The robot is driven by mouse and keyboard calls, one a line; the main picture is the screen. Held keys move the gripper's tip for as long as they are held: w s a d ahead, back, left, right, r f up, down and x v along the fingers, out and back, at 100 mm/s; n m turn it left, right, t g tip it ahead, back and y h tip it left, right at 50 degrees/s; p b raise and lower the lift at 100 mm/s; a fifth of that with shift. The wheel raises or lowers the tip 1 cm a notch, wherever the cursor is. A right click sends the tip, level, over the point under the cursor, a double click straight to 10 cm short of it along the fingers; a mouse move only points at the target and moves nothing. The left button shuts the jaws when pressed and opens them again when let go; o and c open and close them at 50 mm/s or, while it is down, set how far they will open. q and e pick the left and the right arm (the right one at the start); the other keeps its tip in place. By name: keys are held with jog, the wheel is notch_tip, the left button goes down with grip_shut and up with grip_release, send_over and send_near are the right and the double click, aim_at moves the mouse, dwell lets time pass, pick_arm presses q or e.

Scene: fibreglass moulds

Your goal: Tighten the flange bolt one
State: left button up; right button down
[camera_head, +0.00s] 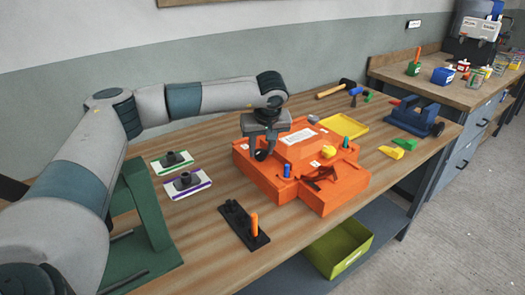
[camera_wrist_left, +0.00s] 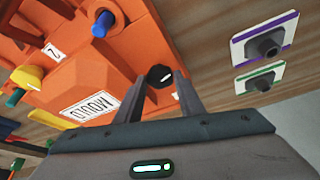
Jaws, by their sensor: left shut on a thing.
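The orange mould (camera_head: 285,188) lies on the wooden bench, with a white "MOULD" label on top. It fills the upper left of the left wrist view (camera_wrist_left: 112,65). My left gripper (camera_head: 262,153) reaches down at the mould's back left edge. In the left wrist view its two fingers (camera_wrist_left: 165,84) are closed around a dark hexagonal bolt head (camera_wrist_left: 160,75) at the mould's edge. No number on this bolt is readable. My right gripper is out of view.
Two white plates with black hex-topped parts, one green-edged (camera_head: 163,168) and one purple-edged (camera_head: 203,190), lie left of the mould. A black holder with an orange-handled tool (camera_head: 254,223) stands in front. A yellow tray (camera_head: 343,126), hammer (camera_head: 333,91) and blue vise (camera_head: 415,118) are behind and right.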

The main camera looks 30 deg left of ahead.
pick_arm(q)
jog(key=shift+m, duration=0.5)
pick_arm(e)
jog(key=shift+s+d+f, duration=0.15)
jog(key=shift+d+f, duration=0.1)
pick_arm(q)
jog(key=o, duration=1)
jog(key=shift+s+a, duration=0.1)
jog(key=shift+o, duration=0.2)
jog(key=shift+r, duration=0.15)
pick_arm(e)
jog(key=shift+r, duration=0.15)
